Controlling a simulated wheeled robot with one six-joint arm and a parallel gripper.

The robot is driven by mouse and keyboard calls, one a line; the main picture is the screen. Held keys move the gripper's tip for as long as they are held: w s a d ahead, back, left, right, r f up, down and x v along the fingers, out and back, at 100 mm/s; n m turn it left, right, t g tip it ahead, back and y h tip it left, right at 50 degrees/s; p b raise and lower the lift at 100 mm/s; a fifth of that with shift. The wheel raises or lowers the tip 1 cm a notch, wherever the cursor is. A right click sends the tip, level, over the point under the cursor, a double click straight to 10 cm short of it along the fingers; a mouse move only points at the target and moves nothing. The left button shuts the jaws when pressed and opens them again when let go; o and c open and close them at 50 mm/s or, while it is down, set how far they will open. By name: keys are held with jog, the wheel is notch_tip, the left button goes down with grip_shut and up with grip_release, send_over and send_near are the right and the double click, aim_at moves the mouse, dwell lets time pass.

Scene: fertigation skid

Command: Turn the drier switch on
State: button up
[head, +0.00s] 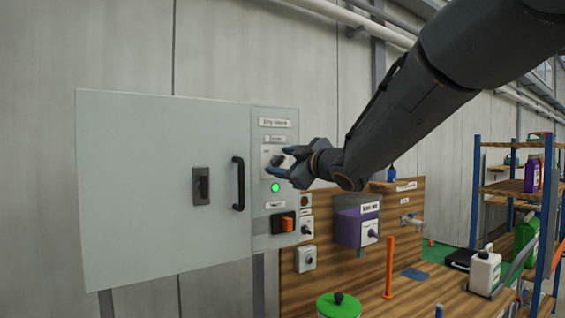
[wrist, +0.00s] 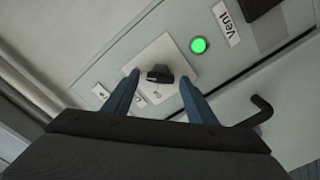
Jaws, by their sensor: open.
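The drier switch (wrist: 158,74) is a small black knob on a pale square plate (wrist: 155,50). In the head view its plate (head: 268,152) shows under a small label on the cabinet's side panel, partly hidden by my fingers. My gripper (wrist: 157,84) is open, with one blue finger on each side of the knob in the wrist view and a gap on both sides. In the head view my gripper (head: 283,163) is right at the panel front. I cannot tell how deep the fingertips reach around the knob.
A lit green lamp (head: 275,187) sits just below the switch. Below it are the Vent label (head: 275,205) and a black and orange switch (head: 283,223). The cabinet door (head: 150,190) has a black handle (head: 239,183). A wooden bench (head: 400,290) stands to the right.

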jog(key=shift+s+d, duration=0.1)
jog(key=b+v, duration=0.2)
jog(key=v, duration=0.5)
jog(key=shift+s+d, duration=0.15)
jog(key=shift+s, duration=0.1)
jog(key=s+d+f+m+g+h+b, duration=0.1)
jog(key=d+f+m+g+h, duration=0.25)
jog(key=f, duration=0.65)
jog(key=s+d+f+m+h+b, duration=0.1)
jog(key=s+d+f+m+h, duration=0.2)
jog(key=d+f, duration=0.5)
jog(key=d+f+m+g+h+b, duration=0.1)
jog(key=d+f+m+h, duration=0.2)
jog(key=f, duration=0.9)
jog(key=s+d+f+m+g, duration=0.1)
jog(key=s+f+m+g, duration=0.5)
jog(key=s+f, duration=1.3)
jog(key=s+g+b, duration=0.1)
jog(key=s+g, duration=0.2)
jog(key=shift+d, duration=0.2)
jog(key=shift+h, duration=0.25)
